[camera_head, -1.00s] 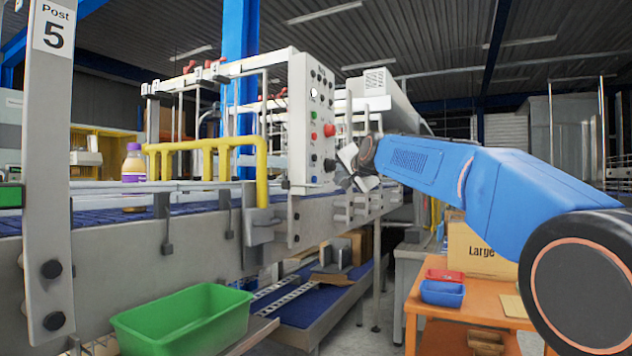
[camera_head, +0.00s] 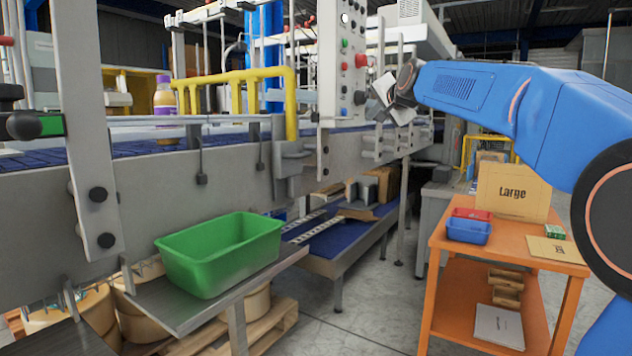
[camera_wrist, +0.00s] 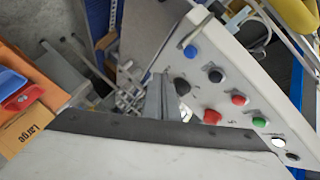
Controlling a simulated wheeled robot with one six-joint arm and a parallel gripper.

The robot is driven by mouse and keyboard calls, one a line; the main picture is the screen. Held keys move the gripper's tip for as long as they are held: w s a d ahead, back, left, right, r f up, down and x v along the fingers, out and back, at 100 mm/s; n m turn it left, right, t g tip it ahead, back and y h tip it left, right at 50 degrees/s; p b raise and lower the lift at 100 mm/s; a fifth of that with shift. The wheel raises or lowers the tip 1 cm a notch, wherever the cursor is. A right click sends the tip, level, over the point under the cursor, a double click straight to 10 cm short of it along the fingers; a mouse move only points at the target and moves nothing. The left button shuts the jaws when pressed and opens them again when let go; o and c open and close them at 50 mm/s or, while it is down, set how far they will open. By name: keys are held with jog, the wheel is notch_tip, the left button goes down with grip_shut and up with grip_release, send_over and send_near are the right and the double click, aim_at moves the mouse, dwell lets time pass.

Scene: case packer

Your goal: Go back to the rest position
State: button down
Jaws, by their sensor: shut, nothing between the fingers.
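My blue arm reaches in from the right in the head view. My gripper (camera_head: 394,104) is beside the lower right edge of the white control panel (camera_head: 342,75). In the wrist view my gripper (camera_wrist: 166,78) shows as grey fingers together, with nothing between them. The panel also shows in the wrist view (camera_wrist: 225,78), with a red mushroom button and several red, green, blue and black buttons close to the fingers. I cannot tell whether the fingers touch the panel.
A green bin (camera_head: 222,262) sits on a metal shelf below the conveyor (camera_head: 240,165). A bottle (camera_head: 165,100) stands on the conveyor. An orange table (camera_head: 478,255) at the right holds a red and a blue bin and a "Large" box (camera_head: 513,190). Grey floor lies between.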

jog(key=s+d+f+n+g+h, duration=0.1)
jog(key=s+d+f+n+g, duration=0.1)
jog(key=s+f, duration=1.4)
jog(key=s+d+f+n+g, duration=0.2)
jog(key=s+f+n+g, duration=0.2)
jog(key=s+f, duration=1.2)
jog(key=s+d+f+n+g+h, duration=0.1)
jog(key=s+d+f+n+g, duration=0.1)
jog(key=s+f, duration=1.4)
jog(key=s+n+g, duration=0.1)
jog(key=s+g, duration=0.1)
jog(key=s, duration=0.4)
jog(key=shift+f+n+h, duration=0.3)
jog(key=shift+f, duration=0.1)
